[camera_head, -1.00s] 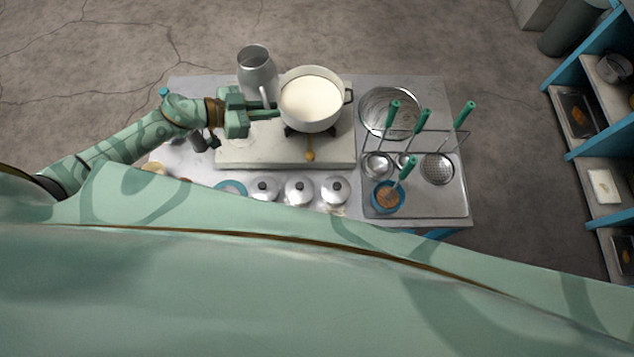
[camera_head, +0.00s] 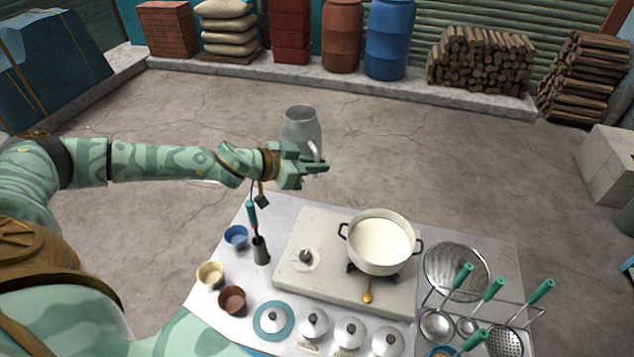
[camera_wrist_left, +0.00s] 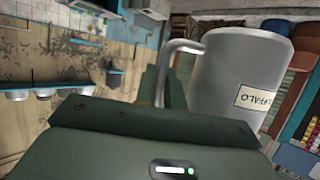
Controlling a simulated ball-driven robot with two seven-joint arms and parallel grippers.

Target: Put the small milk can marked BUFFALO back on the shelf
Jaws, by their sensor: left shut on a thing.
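The grey metal milk can (camera_head: 300,124) has a wide open mouth and a side handle. In the left wrist view the can (camera_wrist_left: 222,75) is close and carries a pale label, partly turned away, on which "FFALO" can be read. My left gripper (camera_head: 318,167) is shut on the can's handle. It holds the can off the far side of the work table, with floor behind it. In the left wrist view the handle runs down to the fingers, partly hidden by the gripper body. My right gripper does not show. No shelf shows clearly in the head view.
The white pot of milk (camera_head: 380,243) sits on the pale slab (camera_head: 330,285). Strainers with green handles stand at the right, lidded metal pots at the front, small bowls at the left. Beyond the table (camera_head: 205,299) is open floor, then barrels (camera_head: 389,40) and stacked wood.

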